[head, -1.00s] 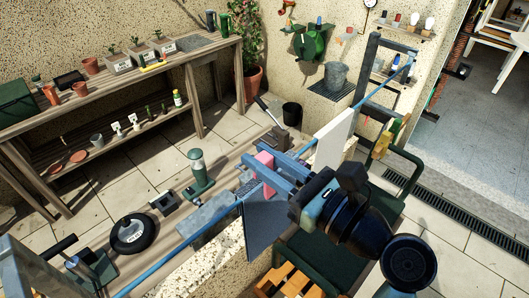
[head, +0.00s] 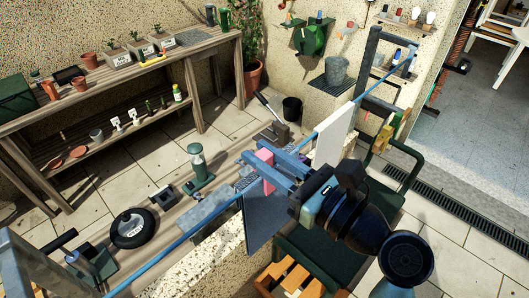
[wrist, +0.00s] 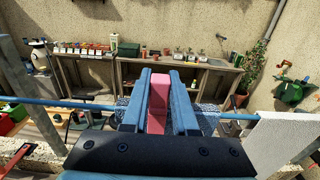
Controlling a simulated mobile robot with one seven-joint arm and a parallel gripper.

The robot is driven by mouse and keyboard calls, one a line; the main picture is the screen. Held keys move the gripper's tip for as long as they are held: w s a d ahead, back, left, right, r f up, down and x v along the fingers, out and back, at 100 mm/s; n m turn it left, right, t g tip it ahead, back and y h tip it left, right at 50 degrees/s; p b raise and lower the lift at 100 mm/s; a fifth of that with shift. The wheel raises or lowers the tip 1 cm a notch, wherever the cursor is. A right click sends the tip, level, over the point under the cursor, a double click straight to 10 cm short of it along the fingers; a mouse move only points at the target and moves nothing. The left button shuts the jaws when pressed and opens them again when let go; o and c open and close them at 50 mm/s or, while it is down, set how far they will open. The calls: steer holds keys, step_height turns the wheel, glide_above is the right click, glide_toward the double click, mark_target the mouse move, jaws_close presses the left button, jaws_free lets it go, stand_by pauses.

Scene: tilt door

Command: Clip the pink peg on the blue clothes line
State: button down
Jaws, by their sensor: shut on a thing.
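The pink peg (head: 264,173) is held upright between the two blue fingers of my gripper (head: 262,154), which is shut on it. In the wrist view the peg (wrist: 158,103) stands between the fingers (wrist: 158,74). The blue clothes line (head: 172,247) runs from lower left to upper right. It passes at the peg and fingers, by the top of the dark blue cloth. In the wrist view the line (wrist: 60,104) shows on both sides of the fingers, which hide its middle. I cannot tell whether the peg's jaws are around the line.
A dark blue cloth (head: 258,225) hangs just below my gripper, and a white cloth (head: 333,136) hangs to its right. A grey post (head: 370,75) stands at the right end.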

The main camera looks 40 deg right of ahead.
steer(key=shift+f, duration=0.15)
steer(key=c, duration=0.6)
jaws_free()
steer(key=s+d+b, duration=0.1)
steer(key=s+b, duration=0.3)
steer(key=s, duration=0.8)
steer(key=shift+s+d, duration=0.4)
